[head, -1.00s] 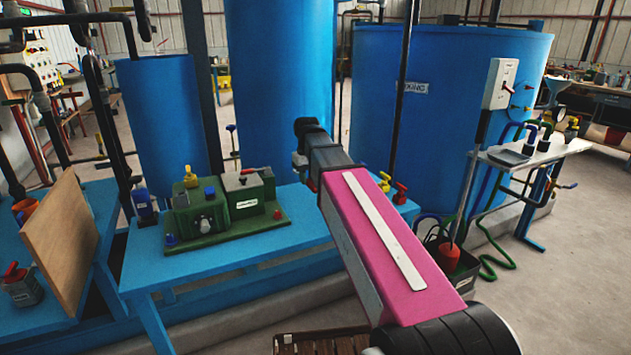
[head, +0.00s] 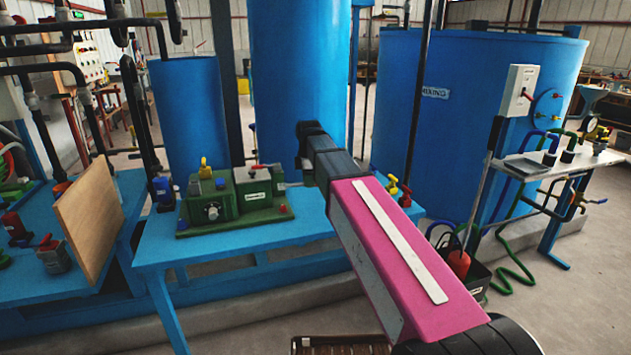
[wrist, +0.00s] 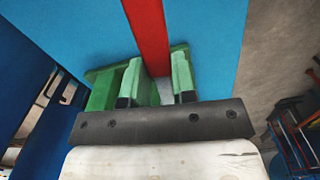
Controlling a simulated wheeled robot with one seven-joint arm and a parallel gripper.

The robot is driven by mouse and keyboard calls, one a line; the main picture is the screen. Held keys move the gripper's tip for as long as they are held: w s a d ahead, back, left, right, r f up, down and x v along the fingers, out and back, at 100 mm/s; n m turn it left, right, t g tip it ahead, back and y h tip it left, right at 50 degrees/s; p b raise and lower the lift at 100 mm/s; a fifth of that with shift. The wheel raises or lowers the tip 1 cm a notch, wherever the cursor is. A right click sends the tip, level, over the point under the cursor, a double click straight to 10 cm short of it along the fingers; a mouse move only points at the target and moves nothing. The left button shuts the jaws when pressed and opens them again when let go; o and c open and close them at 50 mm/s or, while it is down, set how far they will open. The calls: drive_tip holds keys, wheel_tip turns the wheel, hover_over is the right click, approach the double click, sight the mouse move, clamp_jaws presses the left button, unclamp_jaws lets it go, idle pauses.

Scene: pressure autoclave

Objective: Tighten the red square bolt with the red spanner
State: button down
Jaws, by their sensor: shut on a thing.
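My gripper (wrist: 158,62) shows in the wrist view, its green fingers shut on a long red bar, which I take as the red spanner (wrist: 150,30). The bar runs up out of the picture over a blue surface, so its working end is not seen. In the head view my pink arm hides the gripper and the spanner. A green machine (head: 235,196) sits on a blue table (head: 240,237), left of my arm. A small red piece (head: 283,209) is on its green base at the right; I cannot tell whether it is the red square bolt.
A wooden board (head: 92,215) leans on a blue bench at the left. Large blue tanks (head: 470,110) stand behind. A side table (head: 545,160) with pipes and hoses is at the right. Open floor (head: 590,270) lies at the right front.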

drive_tip(key=shift+s+a+n, duration=0.1)
drive_tip(key=shift+n, duration=0.5)
drive_tip(key=shift+f, duration=0.1)
drive_tip(key=shift+f, duration=2.8)
drive_tip(key=shift+f, duration=1.25)
drive_tip(key=c, duration=0.8)
unclamp_jaws()
drive_tip(key=shift+c, duration=0.2)
wheel_tip(320, 180, up, 11)
drive_tip(key=shift+f, duration=0.1)
